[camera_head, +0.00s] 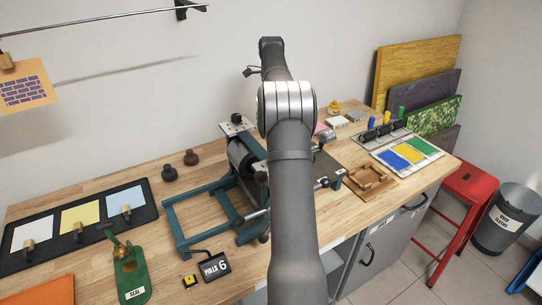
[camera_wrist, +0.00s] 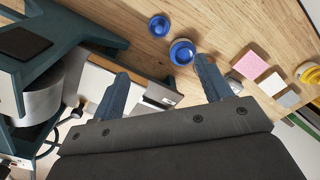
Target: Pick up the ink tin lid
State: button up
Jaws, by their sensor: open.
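In the wrist view two small blue round things stand on the wooden bench. The smaller one, a blue disc with a pale centre (camera_wrist: 159,25), looks like the ink tin lid. The larger blue tin (camera_wrist: 181,53) stands close to it, nearer my gripper. I cannot tell for certain which is the lid. My gripper (camera_wrist: 162,70) is open and empty, its two fingers spread wide. Both blue things lie ahead of the fingertips, between the lines of the fingers. In the head view my arm hides my gripper and the blue things.
The teal press (camera_head: 185,240) stands left of my arm, and its frame (camera_wrist: 85,40) is close to my left finger.

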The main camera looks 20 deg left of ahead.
notch_tip(320, 180, down, 18)
jog(key=shift+f, duration=0.1)
jog(key=c, duration=1.1)
jog(key=shift+o, duration=0.2)
notch_tip(320, 180, up, 9)
jog(key=shift+w, duration=0.15)
jog(key=w+d+r+m, duration=0.1)
jog(key=w+d+r, duration=0.25)
jog(key=d, duration=0.25)
jog(key=shift+w+d+f, duration=0.15)
jog(key=shift+f, duration=1.65)
jog(key=shift+w+d+f, duration=0.1)
jog(key=shift+w+f, duration=0.05)
jog(key=shift+f, duration=1.65)
